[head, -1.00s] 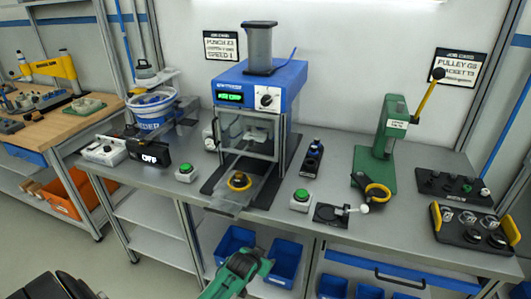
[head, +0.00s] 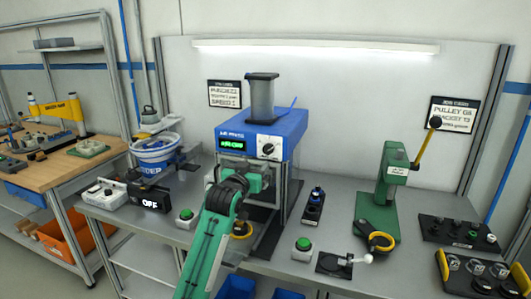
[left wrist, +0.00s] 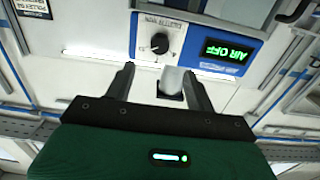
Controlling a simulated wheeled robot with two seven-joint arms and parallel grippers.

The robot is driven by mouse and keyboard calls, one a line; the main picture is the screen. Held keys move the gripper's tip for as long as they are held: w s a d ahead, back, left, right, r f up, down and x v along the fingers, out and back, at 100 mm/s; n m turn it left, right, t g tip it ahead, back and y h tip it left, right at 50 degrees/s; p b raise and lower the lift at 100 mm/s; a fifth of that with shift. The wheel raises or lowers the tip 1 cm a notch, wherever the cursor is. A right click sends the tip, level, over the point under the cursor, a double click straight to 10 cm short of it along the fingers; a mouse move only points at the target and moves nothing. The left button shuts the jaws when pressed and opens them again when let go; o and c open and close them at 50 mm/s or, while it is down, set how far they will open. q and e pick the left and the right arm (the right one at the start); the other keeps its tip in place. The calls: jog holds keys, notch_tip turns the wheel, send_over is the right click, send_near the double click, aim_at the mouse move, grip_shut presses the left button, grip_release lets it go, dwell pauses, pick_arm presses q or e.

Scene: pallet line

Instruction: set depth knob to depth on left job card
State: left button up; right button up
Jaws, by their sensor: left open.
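The left job card (head: 225,94) hangs on the wall left of the press; its small print is too blurred to read surely. The blue press (head: 240,128) has a black knob (head: 267,149) with a white pointer on a white panel. In the left wrist view the picture is turned over; the knob (left wrist: 159,43) lies beyond the fingertips, its panel label unreadable. My left gripper (head: 258,180) is in front of the press, below the knob; its fingers are hard to see there. In the left wrist view the gripper (left wrist: 160,80) is open, apart from the knob. My right gripper is out of view.
A green display (left wrist: 225,55) reads AIR OFF. A pale block (left wrist: 171,80) shows between the fingers.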

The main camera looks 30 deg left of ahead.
aim_at(267, 151)
pick_arm(q)
jog(key=p+x, duration=0.2)
jog(key=x, duration=0.8)
jog(key=shift+w, duration=0.3)
jog(key=shift+c, duration=0.2)
jog(key=c, duration=0.9)
